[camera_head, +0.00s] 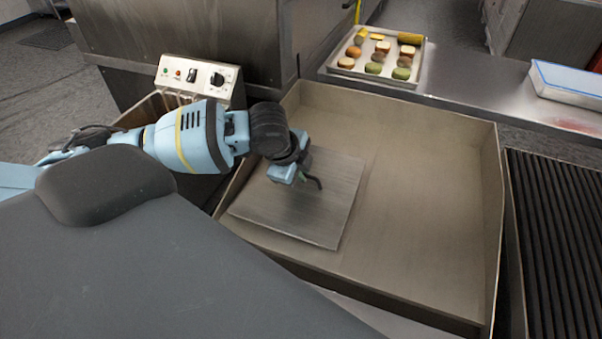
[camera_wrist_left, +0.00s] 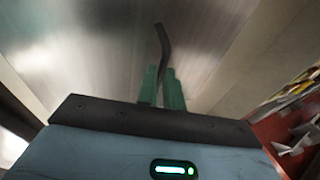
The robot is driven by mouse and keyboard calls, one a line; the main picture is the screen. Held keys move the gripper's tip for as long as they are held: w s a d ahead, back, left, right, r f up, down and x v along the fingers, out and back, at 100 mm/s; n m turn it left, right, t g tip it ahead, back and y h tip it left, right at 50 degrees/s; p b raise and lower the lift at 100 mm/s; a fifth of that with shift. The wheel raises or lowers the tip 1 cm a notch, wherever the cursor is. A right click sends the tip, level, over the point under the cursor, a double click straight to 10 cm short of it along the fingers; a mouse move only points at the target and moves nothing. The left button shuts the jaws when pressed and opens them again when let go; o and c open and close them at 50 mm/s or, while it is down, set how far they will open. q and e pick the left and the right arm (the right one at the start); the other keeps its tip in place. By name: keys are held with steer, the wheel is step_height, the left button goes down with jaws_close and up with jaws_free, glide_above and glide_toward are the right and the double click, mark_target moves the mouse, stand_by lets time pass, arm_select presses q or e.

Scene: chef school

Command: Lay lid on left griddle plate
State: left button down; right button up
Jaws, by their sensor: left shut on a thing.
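The lid (camera_head: 325,215) is a flat, square metal sheet with a thin dark handle (camera_wrist_left: 163,42). It is over the left part of the wide metal griddle plate (camera_head: 430,200), which has raised walls around it. I cannot tell whether the lid touches the plate or is slightly above it. My left gripper (camera_head: 303,178) is above the lid, shut on its handle. In the left wrist view its green fingers (camera_wrist_left: 161,88) are close together around the handle, with the blurred metal sheet behind. My right gripper is not in view.
A tray (camera_head: 340,70) of buns and yellow pieces stands on the steel counter (camera_head: 470,85) behind. A ribbed grill (camera_head: 560,240) is at the right. A control box (camera_head: 196,78) with knobs stands at the back left. The right part of the griddle plate is clear.

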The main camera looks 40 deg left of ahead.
arm_select(q)
steer(key=shift+f, duration=0.35)
steer(key=shift+f, duration=0.1)
steer(key=c, duration=1.5)
jaws_free()
steer(key=shift+c, duration=0.2)
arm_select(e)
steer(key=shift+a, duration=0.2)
